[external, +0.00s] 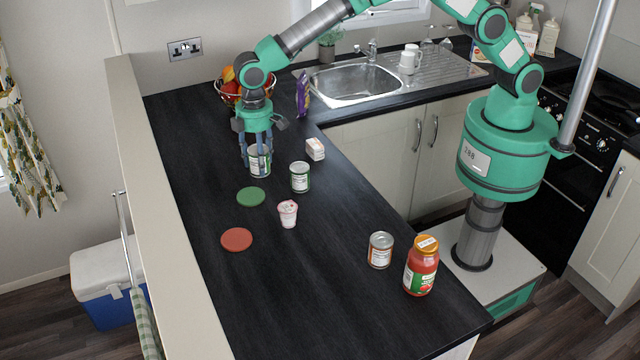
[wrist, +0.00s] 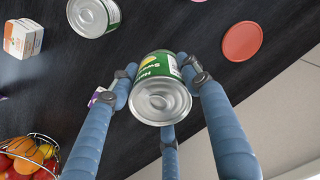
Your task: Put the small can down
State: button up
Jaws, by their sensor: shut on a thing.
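My gripper (external: 258,160) points down over the far left part of the dark counter, its blue fingers shut around a small can (external: 261,166). In the wrist view the fingers (wrist: 162,85) close around this can (wrist: 160,101), which has a silver end and a green and white label. It looks upright, at or very near the counter; I cannot tell whether it touches. A similar green-labelled can (external: 300,178) stands just to the right, and it also shows in the wrist view (wrist: 93,16).
A green disc (external: 251,197) and a red disc (external: 237,240) lie nearer on the counter (external: 330,310). Around stand a yogurt cup (external: 288,214), a small carton (external: 315,149), a fruit basket (external: 231,91) and a purple packet (external: 303,95). Another can (external: 380,251) and a red jar (external: 421,267) stand front right.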

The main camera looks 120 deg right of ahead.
jog(key=shift+f, duration=0.1)
jog(key=shift+f, duration=3)
jog(key=shift+f, duration=0.1)
jog(key=shift+f, duration=1.75)
jog(key=shift+f, duration=0.15)
jog(key=o, duration=1.3)
notch_tip(320, 180, up, 12)
jog(key=shift+r, duration=0.1)
